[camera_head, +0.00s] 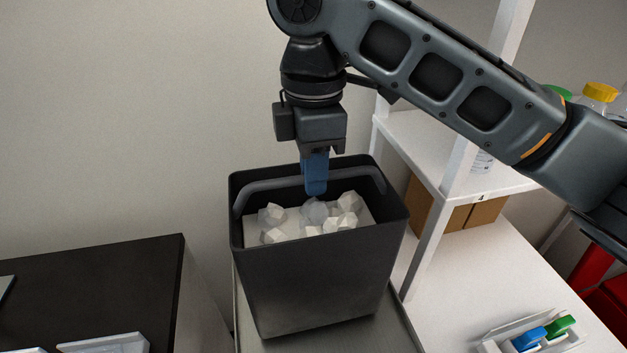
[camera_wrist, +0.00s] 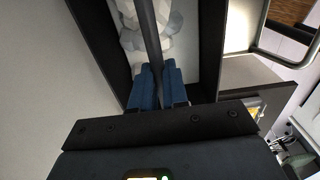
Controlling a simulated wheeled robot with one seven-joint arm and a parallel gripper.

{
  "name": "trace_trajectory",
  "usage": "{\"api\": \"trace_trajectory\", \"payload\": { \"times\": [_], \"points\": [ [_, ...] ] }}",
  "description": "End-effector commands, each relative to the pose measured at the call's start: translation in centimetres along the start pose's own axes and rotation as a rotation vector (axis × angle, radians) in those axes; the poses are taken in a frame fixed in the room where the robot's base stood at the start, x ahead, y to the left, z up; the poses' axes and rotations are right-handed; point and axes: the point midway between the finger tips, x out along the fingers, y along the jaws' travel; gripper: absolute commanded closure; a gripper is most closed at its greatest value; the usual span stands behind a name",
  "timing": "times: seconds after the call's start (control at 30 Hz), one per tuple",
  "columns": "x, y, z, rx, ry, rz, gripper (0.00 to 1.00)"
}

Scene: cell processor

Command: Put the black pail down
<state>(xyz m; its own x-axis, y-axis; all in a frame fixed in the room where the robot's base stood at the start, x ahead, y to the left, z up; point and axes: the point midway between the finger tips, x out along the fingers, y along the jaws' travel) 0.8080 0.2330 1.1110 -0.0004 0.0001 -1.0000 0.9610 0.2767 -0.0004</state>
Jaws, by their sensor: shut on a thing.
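The black pail (camera_head: 318,285) stands in the middle of the head view, roughly upright, with several white crumpled lumps (camera_head: 318,215) inside. My gripper (camera_head: 315,190) is above the pail's opening, its blue fingers shut on the pail's dark handle (camera_head: 262,186). In the wrist view the blue fingers (camera_wrist: 159,88) close on both sides of the handle bar (camera_wrist: 148,35), with the white lumps behind it. The pail's base is over or on a grey surface (camera_head: 400,335); I cannot tell whether it touches.
A white shelf unit (camera_head: 425,255) stands close on the right, with a cardboard box (camera_head: 485,213) and yellow-capped bottle (camera_head: 598,95). A white tray with blue and green items (camera_head: 535,335) lies on the right. A dark-topped counter (camera_head: 110,275) is at left.

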Motion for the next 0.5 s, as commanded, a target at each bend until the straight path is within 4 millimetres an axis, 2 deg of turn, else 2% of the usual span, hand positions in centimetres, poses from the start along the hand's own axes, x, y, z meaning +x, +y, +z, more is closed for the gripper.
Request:
{"api": "trace_trajectory", "payload": {
  "times": [0.13, 0.5],
  "points": [
    [1.7, 0.0, 0.1, 0.001, -0.001, -0.001, 1.00],
    [2.2, 0.0, 0.0, 0.001, 0.000, 0.000, 1.00]
  ]
}}
